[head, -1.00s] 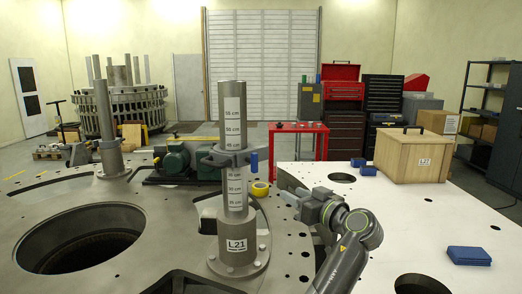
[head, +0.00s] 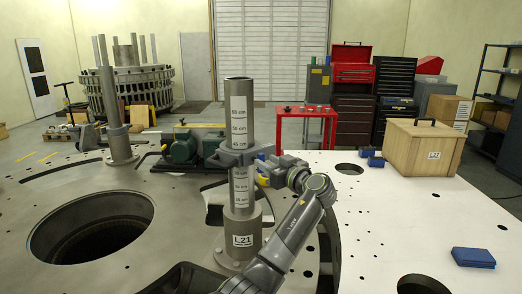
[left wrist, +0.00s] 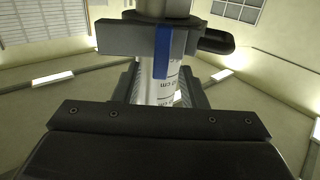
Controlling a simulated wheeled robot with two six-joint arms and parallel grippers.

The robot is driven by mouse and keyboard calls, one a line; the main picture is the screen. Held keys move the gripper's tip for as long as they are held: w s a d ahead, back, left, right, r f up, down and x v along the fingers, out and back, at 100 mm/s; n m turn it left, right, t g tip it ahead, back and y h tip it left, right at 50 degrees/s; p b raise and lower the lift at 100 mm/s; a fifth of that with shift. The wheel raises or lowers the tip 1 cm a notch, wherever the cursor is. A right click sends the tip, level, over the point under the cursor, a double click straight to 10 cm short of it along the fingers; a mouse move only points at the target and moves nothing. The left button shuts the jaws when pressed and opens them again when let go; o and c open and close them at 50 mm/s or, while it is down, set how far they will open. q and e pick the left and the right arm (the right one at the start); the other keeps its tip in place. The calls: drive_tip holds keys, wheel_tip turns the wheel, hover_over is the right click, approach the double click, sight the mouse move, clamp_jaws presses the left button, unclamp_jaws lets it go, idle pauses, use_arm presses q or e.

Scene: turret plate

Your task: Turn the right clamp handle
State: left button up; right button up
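The upright grey post (head: 239,104) with a centimetre scale stands on a flanged base marked L21 (head: 242,240). A grey clamp (head: 238,157) sits around its middle, with a blue handle at its right side. In the left wrist view the blue handle (left wrist: 162,52) hangs down in front of the clamp body (left wrist: 125,38). My left gripper (head: 266,172) is just right of the clamp, close to the handle. In the left wrist view its fingers (left wrist: 160,90) are apart, with the handle beyond the gap; I see no contact. My right gripper is out of view.
A large round opening (head: 90,226) lies in the plate at left. Green motors (head: 190,148) stand behind the post. A wooden crate (head: 418,150) and blue blocks (head: 473,257) rest on the white surface at right. A red table (head: 306,112) stands farther back.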

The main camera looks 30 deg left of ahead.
sight(263, 159)
use_arm(q)
drive_tip(key=x, duration=0.1)
drive_tip(key=p+x, duration=0.1)
drive_tip(key=shift+a+r, duration=0.2)
drive_tip(key=shift+a, duration=0.15)
drive_tip(key=shift+w+a+f, duration=0.2)
drive_tip(key=shift+w+a, duration=0.1)
drive_tip(key=shift+a, duration=0.3)
clamp_jaws()
